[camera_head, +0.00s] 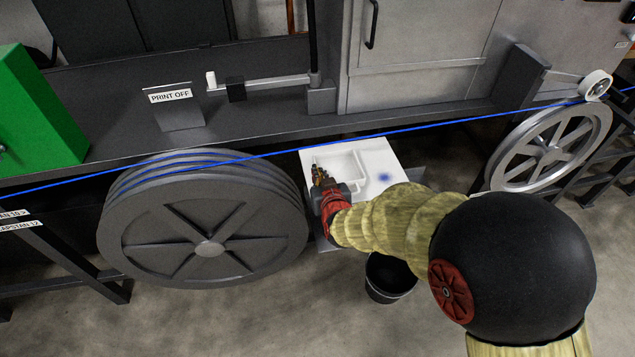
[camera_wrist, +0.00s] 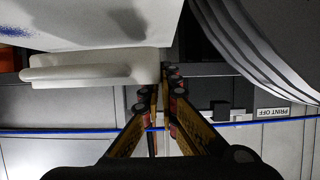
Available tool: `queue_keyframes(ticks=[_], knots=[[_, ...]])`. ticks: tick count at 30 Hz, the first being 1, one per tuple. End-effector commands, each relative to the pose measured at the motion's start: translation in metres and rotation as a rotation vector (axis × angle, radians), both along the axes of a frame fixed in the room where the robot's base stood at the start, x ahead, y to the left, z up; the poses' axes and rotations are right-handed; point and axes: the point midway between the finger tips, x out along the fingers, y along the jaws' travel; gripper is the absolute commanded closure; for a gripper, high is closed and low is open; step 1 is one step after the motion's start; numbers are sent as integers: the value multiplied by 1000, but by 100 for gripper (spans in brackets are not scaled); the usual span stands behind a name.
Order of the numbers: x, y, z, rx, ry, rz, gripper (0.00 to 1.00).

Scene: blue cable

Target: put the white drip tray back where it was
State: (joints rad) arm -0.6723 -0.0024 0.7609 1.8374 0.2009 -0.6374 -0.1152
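The white drip tray (camera_head: 345,166) is a shallow, walled tray. In the head view it shows over the left part of a white flat surface (camera_head: 400,163) with a blue stain. My gripper (camera_head: 318,172) is at the tray's left end. In the wrist view the tray (camera_wrist: 90,68) appears edge-on and roughly level. My gripper's fingers (camera_wrist: 160,95) come close together at its end wall, one on each side, and look shut on it. The fingertips partly cover that end. Whether the tray's underside touches the white surface is not clear.
A large grey grooved wheel (camera_head: 205,215) stands close left of my gripper. A taut blue cable (camera_head: 250,157) runs across, just behind the tray. A black bucket (camera_head: 390,278) is on the floor below. A spoked wheel (camera_head: 548,148) stands to the right. A PRINT OFF sign (camera_head: 170,95) stands behind.

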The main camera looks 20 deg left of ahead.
Motion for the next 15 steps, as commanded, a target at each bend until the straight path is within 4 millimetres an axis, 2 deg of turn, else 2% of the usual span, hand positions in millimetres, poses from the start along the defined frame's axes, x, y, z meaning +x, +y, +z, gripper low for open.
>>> queue_keyframes(ticks=[8, 15], knots=[[9, 8, -14, -1, 1, 0, 100], [9, 8, -45, -1, 0, 0, 100]])
